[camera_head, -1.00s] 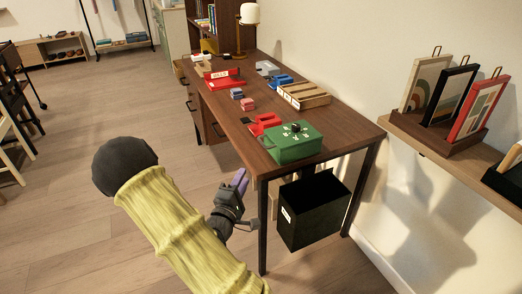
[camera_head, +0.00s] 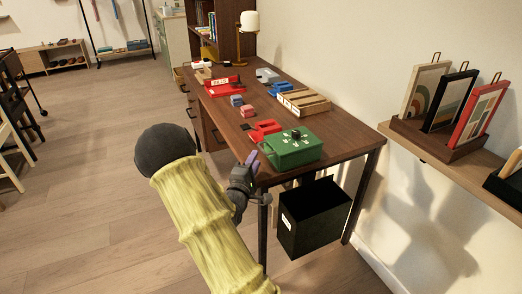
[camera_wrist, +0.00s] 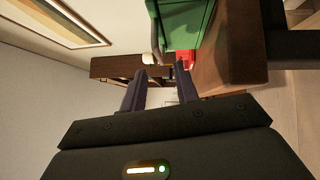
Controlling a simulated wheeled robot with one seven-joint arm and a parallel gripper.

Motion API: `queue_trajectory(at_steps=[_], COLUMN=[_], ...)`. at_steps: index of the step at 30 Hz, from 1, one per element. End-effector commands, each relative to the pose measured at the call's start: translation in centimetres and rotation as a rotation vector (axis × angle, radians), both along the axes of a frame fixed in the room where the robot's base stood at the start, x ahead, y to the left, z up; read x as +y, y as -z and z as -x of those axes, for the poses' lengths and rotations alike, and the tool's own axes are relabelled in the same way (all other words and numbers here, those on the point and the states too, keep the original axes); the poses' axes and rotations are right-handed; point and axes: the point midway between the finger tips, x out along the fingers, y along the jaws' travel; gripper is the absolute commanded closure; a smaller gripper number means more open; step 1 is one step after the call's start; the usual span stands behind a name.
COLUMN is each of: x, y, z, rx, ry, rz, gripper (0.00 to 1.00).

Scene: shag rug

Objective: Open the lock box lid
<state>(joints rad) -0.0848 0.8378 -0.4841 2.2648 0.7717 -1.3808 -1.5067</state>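The green lock box (camera_head: 292,150) sits at the near end of the wooden desk (camera_head: 205,105). Its lid is down, with a dark knob and pale marks on top. My gripper (camera_head: 252,158) is at the desk's near edge, just left of the box in the head view. In the wrist view the box (camera_wrist: 181,24) is at the top, beyond the fingers, and my gripper (camera_wrist: 160,82) shows two separated dark fingers with nothing between them. The gap between fingers and box is hard to judge.
A red item (camera_head: 264,130) lies right behind the box. Pink and blue blocks (camera_head: 247,111) and a wooden tray (camera_head: 303,102) stand farther back. A black bin (camera_head: 314,216) is under the desk's near end. A wall shelf (camera_head: 440,152) with frames is at right.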

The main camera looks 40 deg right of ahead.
Motion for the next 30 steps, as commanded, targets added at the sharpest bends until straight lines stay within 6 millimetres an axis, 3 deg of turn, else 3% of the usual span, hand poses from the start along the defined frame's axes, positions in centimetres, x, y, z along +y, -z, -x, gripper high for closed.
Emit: queue_trajectory(at_steps=[6, 12, 22, 23, 27, 30], x=[-3.4, -5.4, -5.7, -5.7, -5.7, -5.7], y=[-0.5, -0.8, -0.9, -0.9, -0.9, -0.9], z=[-2.0, -3.3, -3.6, -3.6, -3.6, -3.6], rx=[-0.003, 0.000, 0.001, 0.001, 0.001, 0.001], ry=[0.002, 0.001, 0.000, 0.000, 0.000, 0.000], rz=[0.002, 0.000, 0.001, 0.001, 0.001, 0.001], gripper=[0.69, 0.69, 0.69, 0.71, 0.99, 1.00])
